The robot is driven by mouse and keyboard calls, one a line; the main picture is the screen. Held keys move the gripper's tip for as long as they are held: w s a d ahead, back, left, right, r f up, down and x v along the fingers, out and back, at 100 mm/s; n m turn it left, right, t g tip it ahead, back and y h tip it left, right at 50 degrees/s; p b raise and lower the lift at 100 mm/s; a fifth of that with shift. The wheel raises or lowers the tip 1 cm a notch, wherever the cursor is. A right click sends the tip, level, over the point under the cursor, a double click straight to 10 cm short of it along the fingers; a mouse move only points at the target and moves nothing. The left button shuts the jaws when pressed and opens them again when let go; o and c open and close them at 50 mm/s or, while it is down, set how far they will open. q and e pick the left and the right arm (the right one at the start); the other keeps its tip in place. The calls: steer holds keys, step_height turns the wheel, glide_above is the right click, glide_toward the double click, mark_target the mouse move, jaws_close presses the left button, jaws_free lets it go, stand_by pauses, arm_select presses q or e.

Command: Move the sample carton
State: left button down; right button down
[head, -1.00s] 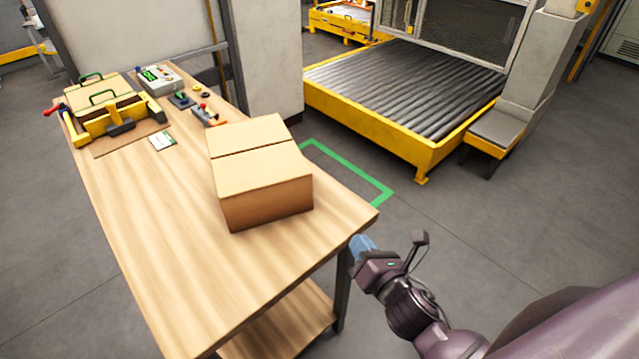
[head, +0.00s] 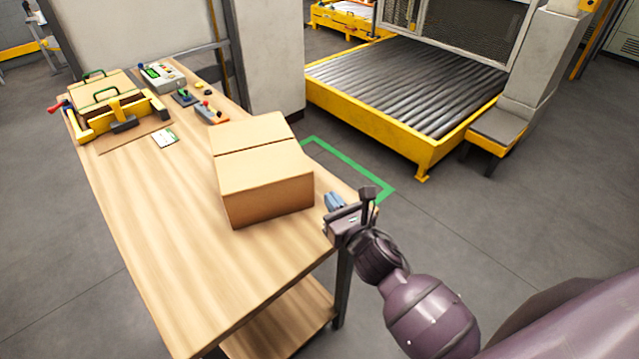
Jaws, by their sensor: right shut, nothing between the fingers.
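The sample carton (head: 265,185) is a closed brown cardboard box with a dark seam across its top. It sits upright on the wooden table (head: 180,265), near the table's right edge. My right gripper (head: 332,200) is shut and empty. In the picture it is just right of the carton, over the table's right corner, with a small gap between them. Whether it is level with the carton is hard to tell. My left gripper is not in view.
A yellow-framed roller conveyor (head: 410,85) stands beyond. Green tape (head: 350,165) marks the floor. The table's front is clear.

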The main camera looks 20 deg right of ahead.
mark_target(312, 175)
steer(key=w, duration=0.6)
steer(key=shift+a, duration=0.35)
steer(key=shift+w, duration=0.1)
steer(key=shift+w+a, duration=0.15)
steer(key=shift+w, duration=1.55)
steer(key=shift+s, duration=0.15)
